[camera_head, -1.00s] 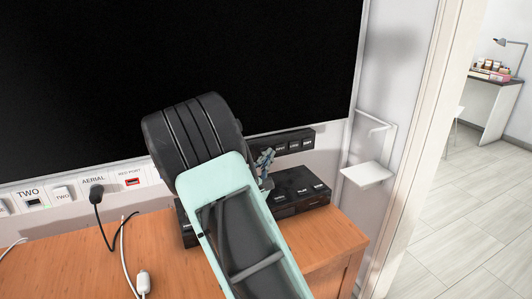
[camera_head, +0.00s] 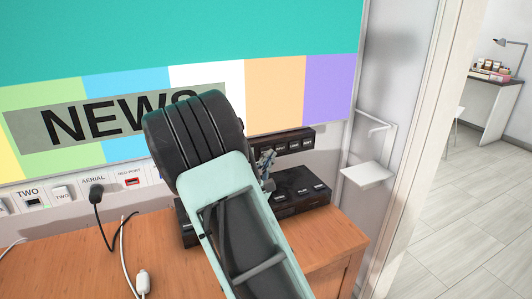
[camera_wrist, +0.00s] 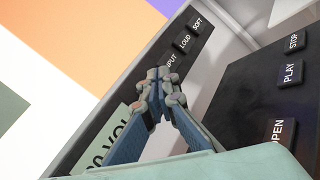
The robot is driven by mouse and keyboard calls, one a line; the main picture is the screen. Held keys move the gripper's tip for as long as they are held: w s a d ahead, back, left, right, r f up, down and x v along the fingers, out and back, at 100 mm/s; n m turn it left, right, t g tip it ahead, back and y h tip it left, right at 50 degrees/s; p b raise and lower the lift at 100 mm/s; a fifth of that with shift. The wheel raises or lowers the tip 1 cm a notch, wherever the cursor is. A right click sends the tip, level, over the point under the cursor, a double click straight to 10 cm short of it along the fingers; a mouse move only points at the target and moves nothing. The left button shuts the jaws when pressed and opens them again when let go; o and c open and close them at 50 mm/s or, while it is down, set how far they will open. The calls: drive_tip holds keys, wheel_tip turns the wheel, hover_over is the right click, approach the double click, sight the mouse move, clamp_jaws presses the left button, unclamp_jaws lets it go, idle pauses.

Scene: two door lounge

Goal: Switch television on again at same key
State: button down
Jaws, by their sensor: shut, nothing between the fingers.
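The television (camera_head: 270,90) is lit and shows coloured bars with a NEWS banner; its screen corner also shows in the wrist view (camera_wrist: 60,50). A dark key strip (camera_head: 297,141) lies along its lower right edge. In the wrist view the strip has INPUT, LOUD (camera_wrist: 184,42) and SOFT (camera_wrist: 197,24) keys and a pale label partly reading "VOL". My gripper (camera_wrist: 160,78) is shut and empty, its fingertips at the strip beside the INPUT key. The tips hide the keys there, and I cannot tell whether they touch. In the head view my arm hides part of the strip.
A black player (camera_head: 300,190) with OPEN, PLAY (camera_wrist: 290,73) and STOP keys stands on the wooden cabinet (camera_head: 330,236), close to my gripper. Wall sockets and an aerial plug (camera_head: 96,191) are at left. A white wall shelf (camera_head: 367,173) is at right, beside a doorway.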

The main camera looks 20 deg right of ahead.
drive_tip(key=shift+s, duration=0.15)
drive_tip(key=shift+s+d, duration=0.1)
drive_tip(key=shift+s, duration=2.4)
drive_tip(key=shift+r, duration=0.1)
